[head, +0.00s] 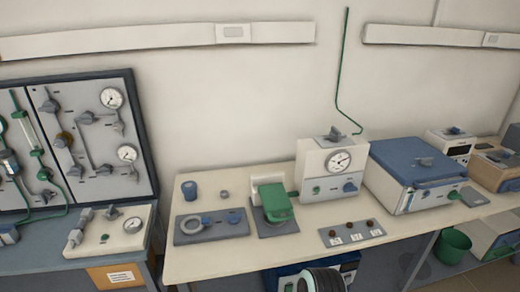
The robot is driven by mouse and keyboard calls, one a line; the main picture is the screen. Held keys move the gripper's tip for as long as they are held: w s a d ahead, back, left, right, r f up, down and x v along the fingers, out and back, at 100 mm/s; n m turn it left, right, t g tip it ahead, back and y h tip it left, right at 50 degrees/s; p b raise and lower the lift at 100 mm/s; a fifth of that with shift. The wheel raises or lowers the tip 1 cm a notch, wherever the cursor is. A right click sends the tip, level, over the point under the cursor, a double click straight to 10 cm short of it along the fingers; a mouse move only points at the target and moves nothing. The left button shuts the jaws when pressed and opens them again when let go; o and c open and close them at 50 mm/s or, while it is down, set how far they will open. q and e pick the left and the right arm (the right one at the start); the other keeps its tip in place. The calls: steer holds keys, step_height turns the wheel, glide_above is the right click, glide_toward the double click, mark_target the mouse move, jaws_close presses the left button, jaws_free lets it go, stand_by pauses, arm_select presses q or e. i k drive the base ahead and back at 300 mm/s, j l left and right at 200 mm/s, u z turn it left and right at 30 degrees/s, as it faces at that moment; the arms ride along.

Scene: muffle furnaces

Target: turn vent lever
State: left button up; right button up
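Several grey levers show, and I cannot tell which is the vent lever. More grey levers, such as one lever (50,105), are on the wall panel (85,140) at the left. Neither of my grippers shows in the head view.
The beige bench (215,258) carries a green-handled device (275,200), a blue cup (189,190), a grey plate (190,238) and a three-knob strip (350,233). A green bucket (453,246) stands lower right. A ribbed black-and-white object (322,281) shows at the bottom edge.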

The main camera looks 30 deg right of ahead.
mark_target(349, 187)
steer(key=z, duration=1.85)
steer(key=i+l, duration=0.1)
steer(key=l, duration=0.15)
